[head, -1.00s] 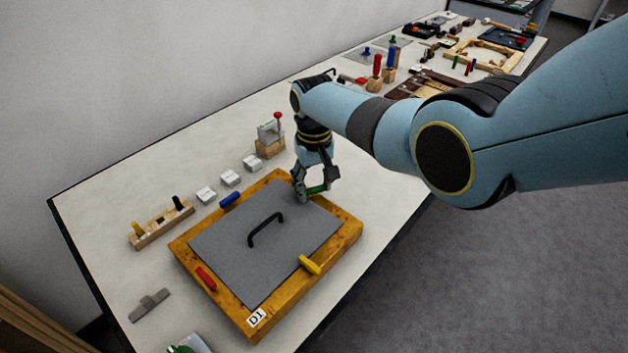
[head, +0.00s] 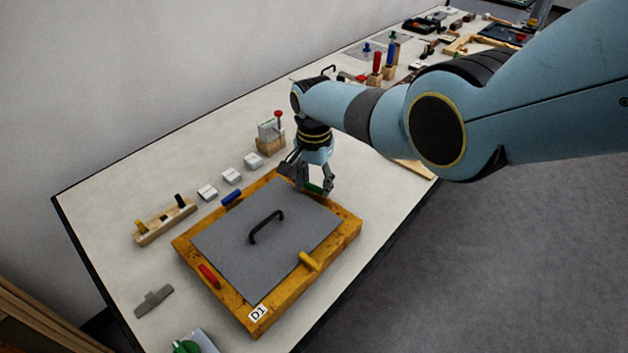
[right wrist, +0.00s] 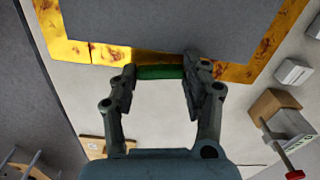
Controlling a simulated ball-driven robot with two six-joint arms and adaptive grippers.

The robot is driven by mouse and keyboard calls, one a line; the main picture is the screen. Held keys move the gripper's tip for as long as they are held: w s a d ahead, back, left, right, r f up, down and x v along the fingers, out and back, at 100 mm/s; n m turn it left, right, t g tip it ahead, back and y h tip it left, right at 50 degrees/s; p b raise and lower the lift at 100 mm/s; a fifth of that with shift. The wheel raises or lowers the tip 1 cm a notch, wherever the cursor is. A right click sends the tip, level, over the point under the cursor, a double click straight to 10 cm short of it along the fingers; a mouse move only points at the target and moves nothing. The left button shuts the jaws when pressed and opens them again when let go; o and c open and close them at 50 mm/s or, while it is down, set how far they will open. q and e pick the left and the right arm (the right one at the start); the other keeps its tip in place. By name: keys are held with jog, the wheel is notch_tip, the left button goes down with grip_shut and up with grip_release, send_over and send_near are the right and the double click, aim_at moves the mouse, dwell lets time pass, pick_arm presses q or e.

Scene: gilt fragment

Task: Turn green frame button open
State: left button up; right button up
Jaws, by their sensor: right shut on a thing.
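A wooden frame (head: 252,318) marked D1 lies on the table around a grey panel (head: 235,265) with a black handle (head: 265,226). The green button (head: 315,187) is at the frame's far side, partly hidden by my right gripper (head: 316,186). In the right wrist view, the green button (right wrist: 160,72) lies along the frame's edge, between the two fingers of my right gripper (right wrist: 160,76), which is shut on it. The red button (head: 209,276), blue button (head: 231,197) and yellow button (head: 310,261) sit at the other sides. My left gripper is not in view.
Left of the frame stand a peg block (head: 165,222), white blocks (head: 231,176) and a grey piece (head: 153,300). A wooden block with a red-topped lever (head: 271,138) stands near my right gripper. More objects crowd the table's far end.

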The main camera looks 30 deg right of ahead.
aim_at(314, 186)
jog(key=shift+m, duration=1)
jog(key=o, duration=1.2)
jog(key=shift+c, duration=0.2)
jog(key=shift+r, duration=0.15)
notch_tip(314, 186, up, 12)
